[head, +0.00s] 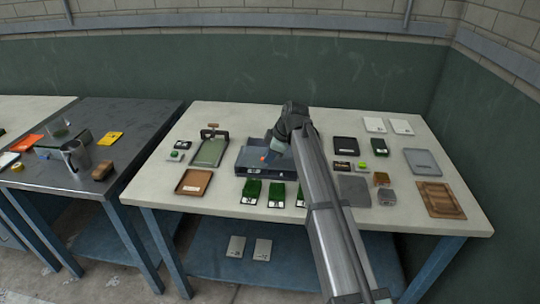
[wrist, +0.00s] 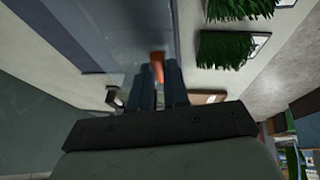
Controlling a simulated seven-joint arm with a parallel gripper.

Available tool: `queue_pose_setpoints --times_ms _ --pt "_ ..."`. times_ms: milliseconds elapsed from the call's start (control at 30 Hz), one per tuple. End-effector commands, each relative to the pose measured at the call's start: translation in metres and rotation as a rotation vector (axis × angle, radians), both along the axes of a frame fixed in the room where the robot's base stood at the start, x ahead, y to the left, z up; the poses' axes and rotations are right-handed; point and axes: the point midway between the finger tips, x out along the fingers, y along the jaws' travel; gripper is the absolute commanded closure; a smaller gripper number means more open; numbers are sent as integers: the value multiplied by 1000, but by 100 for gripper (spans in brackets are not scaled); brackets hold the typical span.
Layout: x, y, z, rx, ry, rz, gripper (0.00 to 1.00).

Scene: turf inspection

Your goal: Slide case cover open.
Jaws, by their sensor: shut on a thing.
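The case (head: 252,168) is a low dark grey-blue box at the middle of the pale table. Its flat grey cover (wrist: 128,28) fills the upper middle of the wrist view. A small orange handle (wrist: 157,66) stands on the cover, and a bit of it shows in the head view (head: 264,157). My gripper (wrist: 159,76) is shut on the orange handle, with one dark finger on each side of it. In the head view my gripper (head: 270,151) reaches down over the case, and my arm hides its right part. I cannot tell how far open the cover is.
Green turf samples (head: 276,194) stand close in front of the case. A green tray with a clamp (head: 210,151) and a brown tray (head: 194,182) lie to the left. A black tray (head: 346,146) and several small items lie to the right. A dark side table (head: 85,140) stands at left.

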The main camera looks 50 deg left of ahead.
Motion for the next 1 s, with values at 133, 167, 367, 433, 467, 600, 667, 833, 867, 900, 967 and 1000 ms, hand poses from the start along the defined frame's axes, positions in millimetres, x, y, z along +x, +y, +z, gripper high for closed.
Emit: queue_pose_setpoints --times_ms 133,167,367,433,467,600,667,833,867,900,967,1000 --pt "0 0 0 0 0 0 100" --pt "0 0 0 0 0 0 100" --pt "6 7 0 0 0 0 100" --pt "13 14 1 0 0 0 100" --pt "17 18 1 0 0 0 100" --pt "41 42 1 -1 0 -1 100" --pt "52 54 1 -1 0 -1 100" --pt "82 84 1 -1 0 -1 100" --pt "86 87 0 -1 -1 0 100" --pt "90 91 0 0 -1 -1 100" --pt "94 94 0 -1 -1 0 100" --pt "95 95 0 -1 -1 0 100"
